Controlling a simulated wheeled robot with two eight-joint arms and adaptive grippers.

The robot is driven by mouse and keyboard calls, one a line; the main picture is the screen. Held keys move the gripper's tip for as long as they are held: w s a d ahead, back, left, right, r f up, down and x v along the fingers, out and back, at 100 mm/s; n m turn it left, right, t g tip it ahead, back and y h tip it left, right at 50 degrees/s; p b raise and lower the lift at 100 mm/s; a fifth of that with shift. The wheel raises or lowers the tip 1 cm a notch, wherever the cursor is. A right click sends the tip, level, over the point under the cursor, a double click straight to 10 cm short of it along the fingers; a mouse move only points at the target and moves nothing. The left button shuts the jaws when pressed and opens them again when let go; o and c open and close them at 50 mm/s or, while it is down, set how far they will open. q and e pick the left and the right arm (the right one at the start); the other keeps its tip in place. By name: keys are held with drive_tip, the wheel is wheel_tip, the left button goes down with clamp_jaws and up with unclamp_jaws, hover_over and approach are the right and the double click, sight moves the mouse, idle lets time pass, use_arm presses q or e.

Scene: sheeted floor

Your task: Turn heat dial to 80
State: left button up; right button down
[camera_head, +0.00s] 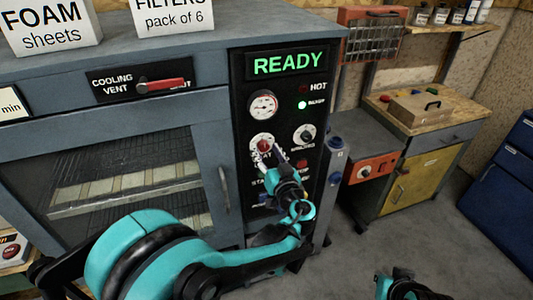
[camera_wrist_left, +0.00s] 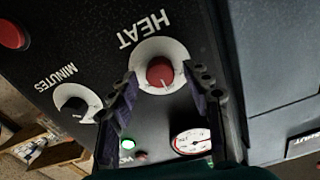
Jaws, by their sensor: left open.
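The heat dial (camera_head: 262,141) is a red knob on a white round plate on the oven's black control panel. It also shows in the left wrist view (camera_wrist_left: 160,72), under the word HEAT, which is upside down there. My left gripper (camera_head: 276,158) is at the panel just below and right of the dial in the head view. In the left wrist view its two fingers (camera_wrist_left: 163,84) are apart, one on each side of the red knob. I cannot tell whether they touch it. My right arm's end (camera_head: 397,286) shows only partly at the bottom edge.
The minutes dial (camera_head: 304,135) is right of the heat dial. A gauge (camera_head: 263,105) and a green READY display (camera_head: 287,63) are above. The oven's glass door (camera_head: 130,175) is on the left. A yellow cabinet (camera_head: 424,178) stands at the right, with open floor in front.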

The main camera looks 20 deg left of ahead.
use_arm(q)
drive_tip(key=shift+w, duration=0.1)
clamp_jaws()
drive_tip(key=shift+m, duration=0.4)
drive_tip(key=m, duration=0.5)
drive_tip(key=shift+m, duration=0.4)
drive_tip(key=m, duration=0.5)
drive_tip(key=shift+m, duration=0.3)
